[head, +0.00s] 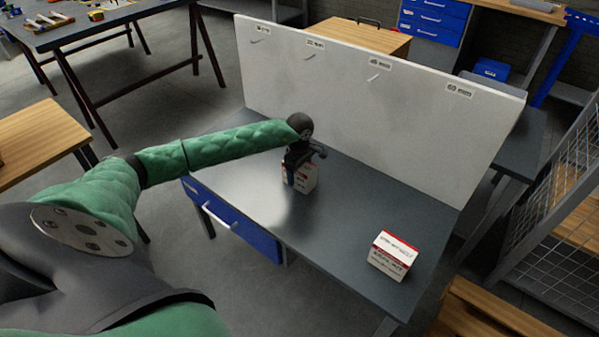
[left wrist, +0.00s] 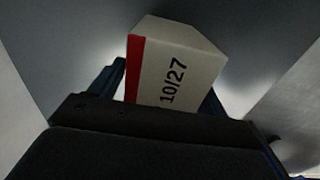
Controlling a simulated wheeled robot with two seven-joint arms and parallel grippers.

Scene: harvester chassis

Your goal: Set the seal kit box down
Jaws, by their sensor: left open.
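A white box with a red band (head: 306,180) stands upright on the dark grey bench top (head: 345,215), close to the white back panel. My left gripper (head: 300,172) is over it, with its open fingers on either side of the box. In the left wrist view the box (left wrist: 178,65) sits between the fingers and shows "10/27" and a red stripe. The gripper hides part of the box in the head view, and its name cannot be read. A second white and red box (head: 393,256) stands at the bench's right front; its print is too small to read surely. My right gripper is out of view.
A white panel (head: 365,95) with small pegs and millimetre labels rises along the bench's back edge. A blue drawer (head: 235,222) is under the front left edge. The bench top between the boxes is clear. A wire mesh rack (head: 555,190) stands at the right.

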